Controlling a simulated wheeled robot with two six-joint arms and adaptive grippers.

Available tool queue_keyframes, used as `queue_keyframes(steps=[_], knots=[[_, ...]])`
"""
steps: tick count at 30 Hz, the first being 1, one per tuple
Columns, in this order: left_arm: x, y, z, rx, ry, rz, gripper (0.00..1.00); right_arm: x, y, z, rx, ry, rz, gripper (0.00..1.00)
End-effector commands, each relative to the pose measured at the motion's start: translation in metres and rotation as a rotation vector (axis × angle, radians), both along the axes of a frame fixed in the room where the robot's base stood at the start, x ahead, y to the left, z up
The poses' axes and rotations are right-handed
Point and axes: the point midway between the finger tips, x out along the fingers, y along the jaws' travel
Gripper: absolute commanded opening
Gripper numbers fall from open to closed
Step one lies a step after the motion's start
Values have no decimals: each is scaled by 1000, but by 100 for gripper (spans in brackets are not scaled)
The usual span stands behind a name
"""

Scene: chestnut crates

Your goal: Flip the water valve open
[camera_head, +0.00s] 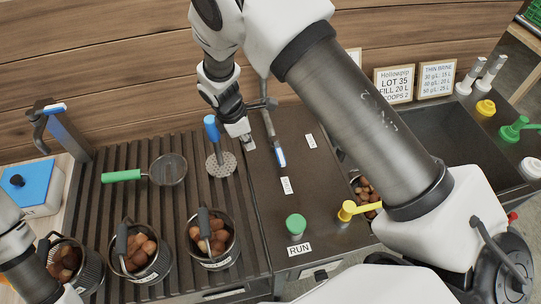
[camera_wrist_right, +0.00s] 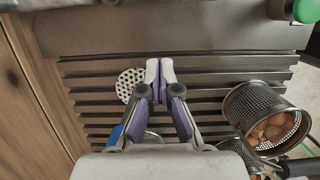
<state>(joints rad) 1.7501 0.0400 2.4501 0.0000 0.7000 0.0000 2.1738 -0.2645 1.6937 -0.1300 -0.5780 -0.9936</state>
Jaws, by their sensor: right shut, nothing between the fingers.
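A grey pipe fitting with a long arm ending in a blue-and-white tip (camera_head: 280,157) stands behind the dark counter. A tap with a small blue lever (camera_head: 55,108) stands at the far left. A yellow lever (camera_head: 350,210) sits at the counter's front. No readable label tells which is the water valve. My right gripper (camera_head: 247,142) is shut and empty, left of the blue-and-white tip and apart from it. In the right wrist view its purple-padded fingers (camera_wrist_right: 160,70) meet above the slatted rack. My left arm shows at lower left; its fingers are out of view.
A blue-handled masher (camera_head: 211,128) is close left of my right gripper; its perforated disc (camera_wrist_right: 128,82) shows in the wrist view. A green-handled strainer (camera_head: 122,175) and several chestnut baskets, one here (camera_head: 215,262), are on the rack. A green button (camera_head: 296,224) sits by RUN.

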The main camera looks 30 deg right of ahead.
Motion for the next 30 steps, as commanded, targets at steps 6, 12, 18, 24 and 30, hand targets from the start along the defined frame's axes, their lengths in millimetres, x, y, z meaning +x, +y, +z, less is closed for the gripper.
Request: queue_keyframes(steps=[6, 12, 18, 24, 30], knots=[[0, 0, 9, 0, 0, 0, 65, -4, -9, -38, 2, 6, 0, 0], [0, 0, 16, 0, 0, 0, 65, -7, -20, -81, 2, 4, -1, 0], [0, 0, 30, 0, 0, 0, 65, -13, -49, -86, 2, 2, -4, 0], [0, 0, 32, 0, 0, 0, 65, -16, -60, -88, 1, 1, -1, 0], [0, 0, 31, 0, 0, 0, 65, -16, -60, -89, 1, 0, -1, 0]])
